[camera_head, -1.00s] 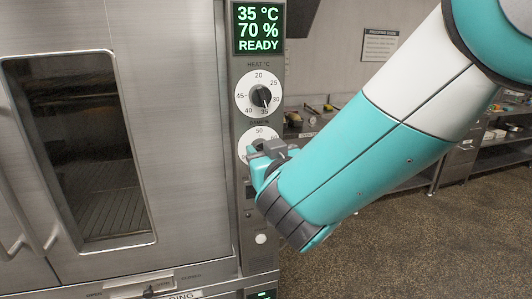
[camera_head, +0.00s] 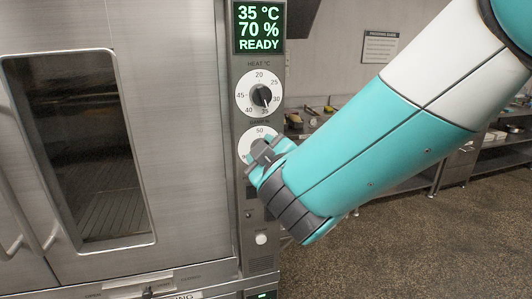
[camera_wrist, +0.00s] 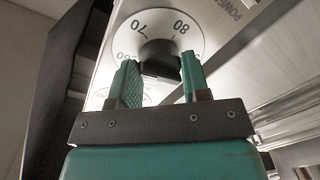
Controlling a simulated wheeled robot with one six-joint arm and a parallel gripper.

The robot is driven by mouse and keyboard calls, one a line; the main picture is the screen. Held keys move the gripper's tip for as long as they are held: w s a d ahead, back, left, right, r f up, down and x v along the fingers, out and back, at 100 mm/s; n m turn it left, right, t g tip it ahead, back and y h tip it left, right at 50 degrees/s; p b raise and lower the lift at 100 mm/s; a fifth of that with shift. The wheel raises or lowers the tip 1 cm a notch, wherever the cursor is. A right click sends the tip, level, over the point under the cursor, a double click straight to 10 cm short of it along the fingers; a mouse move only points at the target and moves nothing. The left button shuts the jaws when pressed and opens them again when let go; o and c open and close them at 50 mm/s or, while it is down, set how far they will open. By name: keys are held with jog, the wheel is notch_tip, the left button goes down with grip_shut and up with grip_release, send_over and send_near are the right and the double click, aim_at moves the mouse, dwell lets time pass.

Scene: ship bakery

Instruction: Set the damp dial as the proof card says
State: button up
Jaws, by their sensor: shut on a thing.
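The damp dial (camera_head: 256,139) is the lower white dial on the steel control panel, with 50 showing at its top in the head view. My gripper (camera_head: 262,156) covers much of it. In the wrist view the dial face (camera_wrist: 155,17) shows 60, 70 and 80. My gripper (camera_wrist: 161,70) is shut on the black knob (camera_wrist: 158,52), one finger on each side. The knob's pointer is hidden. The display (camera_head: 259,28) reads 35 °C, 70 %, READY. A card headed "PROOFING GUIDE" (camera_head: 380,47) hangs on the back wall; its smaller lines are too small to read.
The heat dial (camera_head: 259,93) sits just above, its pointer near 35. A steel oven-like cabinet door (camera_head: 175,100) with a window is to the left. A round white button (camera_head: 261,239) is below my gripper. Steel counters (camera_head: 475,160) stand behind my arm; the floor at right is clear.

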jog(key=shift+n, duration=1.8)
jog(key=o, duration=0.9)
jog(key=shift+s, duration=0.1)
jog(key=b+v, duration=0.8)
jog(key=v, duration=0.9)
jog(key=shift+s, duration=0.1)
